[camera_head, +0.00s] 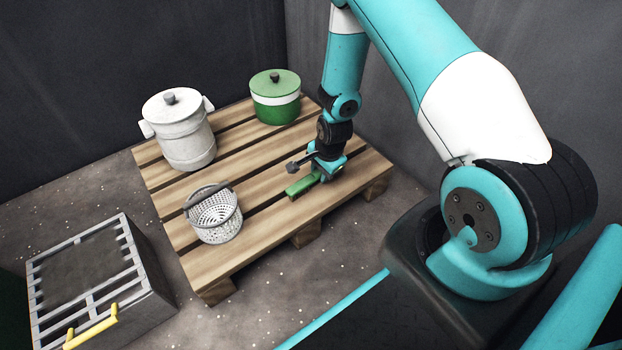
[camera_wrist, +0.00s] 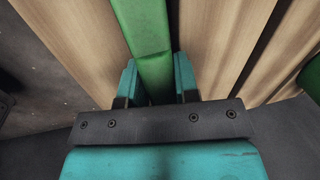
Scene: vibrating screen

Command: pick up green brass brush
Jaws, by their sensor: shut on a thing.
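The green brass brush (camera_head: 303,186) is a long green bar on the right part of the wooden pallet in the head view. In the wrist view the green brush (camera_wrist: 144,35) runs from the top edge down between the two teal fingers. My gripper (camera_head: 324,176) is low over the pallet at the brush's right end. In the wrist view my gripper (camera_wrist: 157,78) is shut on the brush, with one finger on each side. The brush's bristles are hidden, and I cannot tell whether it touches the boards.
The slatted wooden pallet (camera_head: 253,216) carries a white lidded pot (camera_head: 184,135), a green lidded pot (camera_head: 275,104) and a white perforated basket (camera_head: 214,219). A grey screen box (camera_head: 143,290) with a yellow handle (camera_head: 91,327) stands at lower left. Dark walls rise behind.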

